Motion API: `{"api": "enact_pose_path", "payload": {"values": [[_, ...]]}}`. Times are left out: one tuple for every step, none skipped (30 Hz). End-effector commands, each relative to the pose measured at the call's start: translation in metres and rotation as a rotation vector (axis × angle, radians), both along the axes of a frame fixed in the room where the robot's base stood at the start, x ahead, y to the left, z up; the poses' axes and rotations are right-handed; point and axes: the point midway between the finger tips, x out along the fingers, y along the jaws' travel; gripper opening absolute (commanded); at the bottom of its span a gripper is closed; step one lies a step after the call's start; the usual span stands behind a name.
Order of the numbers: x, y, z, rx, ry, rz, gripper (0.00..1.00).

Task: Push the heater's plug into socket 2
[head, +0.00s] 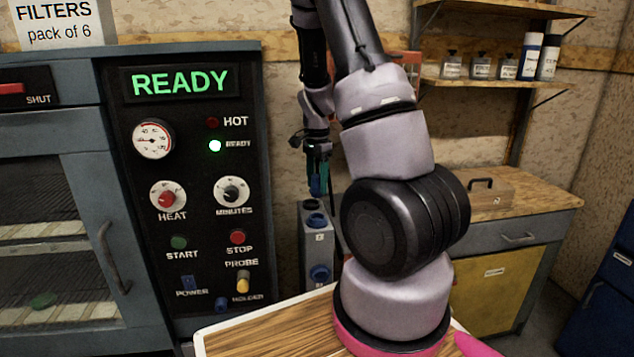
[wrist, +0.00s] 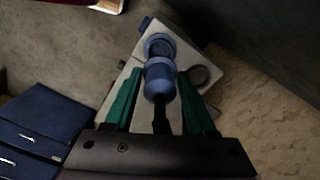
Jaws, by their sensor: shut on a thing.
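My gripper (head: 318,168) points down above the grey socket post (head: 318,250) in the head view. In the wrist view its green fingers (wrist: 162,92) are closed on the blue plug (wrist: 160,82), and a dark cord runs back from it. The plug (head: 317,187) is upright just above the post's top in the head view. A blue socket ring (wrist: 158,45) lies right ahead of the plug's tip in the wrist view; I cannot tell whether they touch. The number labels are too small to read.
A panel reading READY (head: 180,82), with dials and buttons, stands left of the post. A wooden board (head: 270,325) is in front. A workbench (head: 520,205) with a yellow front is at the right, under shelves (head: 490,85) of bottles. My arm hides part of the middle.

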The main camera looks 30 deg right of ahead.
Motion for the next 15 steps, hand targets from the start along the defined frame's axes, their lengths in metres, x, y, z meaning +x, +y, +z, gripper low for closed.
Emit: {"api": "enact_pose_path", "payload": {"values": [[0.0, 0.0, 0.0, 0.0, 0.0, 0.0, 0.0], [0.0, 0.0, -0.001, 0.0, 0.0, 0.0, 0.0], [0.0, 0.0, -0.003, 0.0, 0.001, 0.0, 0.0], [0.0, 0.0, -0.004, 0.0, 0.001, 0.0, 0.0], [0.0, 0.0, -0.006, 0.0, 0.002, 0.0, 0.0], [-0.001, 0.0, -0.01, 0.0, 0.003, 0.0, 0.0], [-0.001, 0.0, -0.012, 0.0, 0.003, 0.0, 0.0], [0.0, -0.001, -0.015, 0.0, 0.002, 0.0, 0.0], [0.0, 0.0, -0.019, 0.0, 0.002, 0.0, 0.0], [0.0, 0.0, -0.023, 0.0, 0.003, 0.0, 0.0], [-0.001, 0.0, -0.026, 0.0, 0.003, 0.001, 0.0], [-0.001, 0.0, -0.03, 0.0, 0.002, 0.001, 0.0], [0.0, -0.001, -0.033, 0.0, 0.002, 0.0, 0.0], [0.0, -0.001, -0.036, 0.0, 0.002, 0.0, 0.0], [0.0, -0.001, -0.04, 0.0, 0.002, 0.002, 0.0]]}}
